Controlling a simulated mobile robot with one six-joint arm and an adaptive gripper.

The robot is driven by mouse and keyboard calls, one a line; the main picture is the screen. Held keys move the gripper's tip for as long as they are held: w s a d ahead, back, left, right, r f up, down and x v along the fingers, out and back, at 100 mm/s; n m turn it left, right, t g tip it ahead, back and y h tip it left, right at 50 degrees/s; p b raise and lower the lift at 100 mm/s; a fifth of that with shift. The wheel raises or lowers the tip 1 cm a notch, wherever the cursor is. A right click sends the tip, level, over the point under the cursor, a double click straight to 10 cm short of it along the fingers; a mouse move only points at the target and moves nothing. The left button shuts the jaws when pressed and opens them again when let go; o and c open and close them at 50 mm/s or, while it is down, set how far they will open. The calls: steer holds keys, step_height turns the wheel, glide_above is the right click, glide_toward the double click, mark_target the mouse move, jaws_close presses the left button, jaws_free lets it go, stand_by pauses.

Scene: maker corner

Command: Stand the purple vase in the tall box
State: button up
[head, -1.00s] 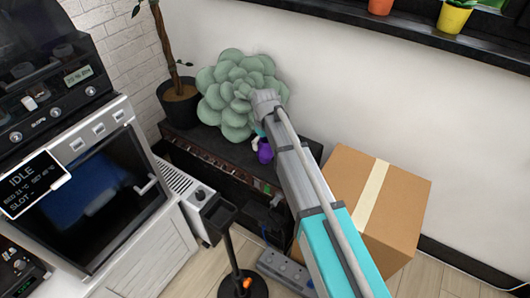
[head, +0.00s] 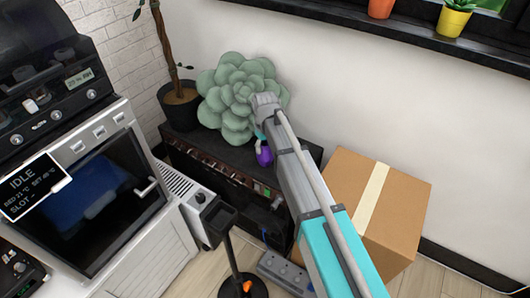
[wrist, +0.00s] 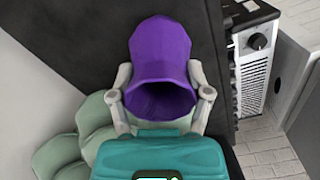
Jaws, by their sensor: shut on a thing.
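The purple vase (head: 264,155) shows beside my arm in the head view, in front of the dark low cabinet's top. In the wrist view the vase (wrist: 160,50) has its open mouth toward the camera, and its body points away. My gripper (wrist: 163,90) is shut on the vase, with one pale finger on each side near the mouth. In the head view my arm hides part of the gripper. Whether the vase touches the cabinet is unclear. No open tall box is identifiable; a cardboard box (head: 408,200) with a taped top stands at right, partly behind my arm.
A large green succulent (head: 232,92) stands on the dark cabinet (head: 190,148), close to my gripper. A potted tree (head: 180,105) is at its left. A white oven-like machine (head: 120,185) fills the left. A power strip (head: 285,272) lies on the floor.

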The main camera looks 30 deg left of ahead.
steer(key=shift+r, duration=0.1)
steer(key=s+d+r+p, duration=0.9)
steer(key=d+r+p, duration=0.1)
steer(key=r+p, duration=0.2)
steer(key=shift+d+r+p, duration=0.35)
steer(key=shift+r+p, duration=0.05)
steer(key=shift+p, duration=0.1)
stand_by(0.9)
step_height(320, 180, up, 13)
steer(key=p, duration=1.3)
steer(key=shift+r, duration=0.15)
steer(key=shift+s, duration=0.1)
